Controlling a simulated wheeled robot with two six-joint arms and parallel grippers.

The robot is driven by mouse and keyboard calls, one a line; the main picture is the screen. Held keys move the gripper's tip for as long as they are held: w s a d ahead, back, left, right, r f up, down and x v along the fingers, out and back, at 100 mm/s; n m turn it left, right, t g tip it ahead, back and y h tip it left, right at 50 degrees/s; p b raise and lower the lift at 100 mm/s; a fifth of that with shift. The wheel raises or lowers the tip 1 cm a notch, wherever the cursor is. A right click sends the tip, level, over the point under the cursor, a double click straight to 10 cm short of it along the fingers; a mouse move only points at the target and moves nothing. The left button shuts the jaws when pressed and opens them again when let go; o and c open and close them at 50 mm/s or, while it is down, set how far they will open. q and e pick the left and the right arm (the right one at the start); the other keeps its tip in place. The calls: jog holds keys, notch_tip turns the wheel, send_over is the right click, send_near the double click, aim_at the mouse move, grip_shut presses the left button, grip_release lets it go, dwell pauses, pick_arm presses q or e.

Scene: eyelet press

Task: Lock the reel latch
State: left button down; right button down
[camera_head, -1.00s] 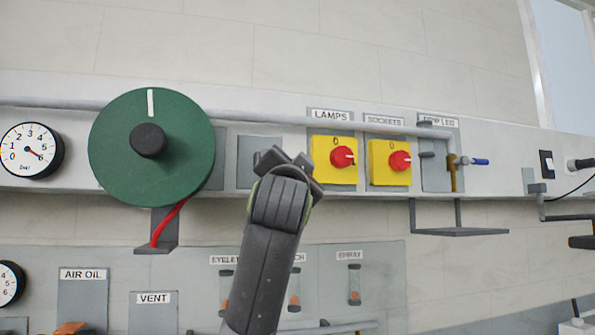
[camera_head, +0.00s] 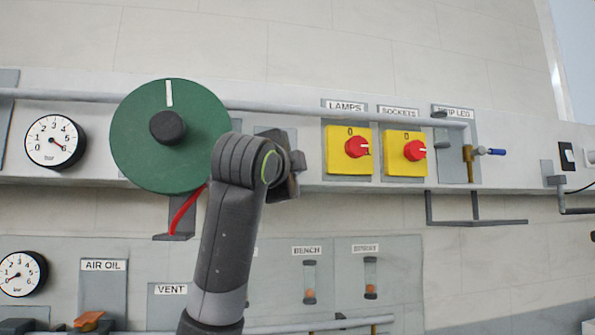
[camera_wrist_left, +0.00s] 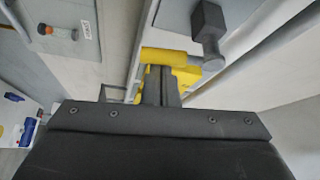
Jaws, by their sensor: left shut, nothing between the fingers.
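The green reel (camera_head: 170,137) with a white mark and a black hub is on the wall rail at left, a red hose below it. A grey plate (camera_head: 240,127) is right of the reel, mostly hidden by my left arm. In the left wrist view, a yellow cylinder (camera_wrist_left: 163,56) with a grey rod and a dark block (camera_wrist_left: 207,18) lie just beyond my fingers; I cannot tell for certain that this is the reel latch. My left gripper (camera_wrist_left: 160,84) is shut and empty, close to the yellow cylinder; contact is unclear. It also shows in the head view (camera_head: 297,161).
Yellow LAMPS (camera_head: 349,164) and SOCKETS (camera_head: 405,167) switches with red knobs are right of the gripper. A valve with a blue handle (camera_head: 495,152) is farther right. A gauge (camera_head: 55,141) is at left. A bracket (camera_head: 477,220) projects below the rail.

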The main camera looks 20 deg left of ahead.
pick_arm(q)
jog(key=shift+s+a, duration=0.15)
jog(key=shift+a, duration=0.1)
pick_arm(e)
jog(key=shift+f, duration=0.25)
jog(key=shift+r, duration=0.1)
dwell(0.3)
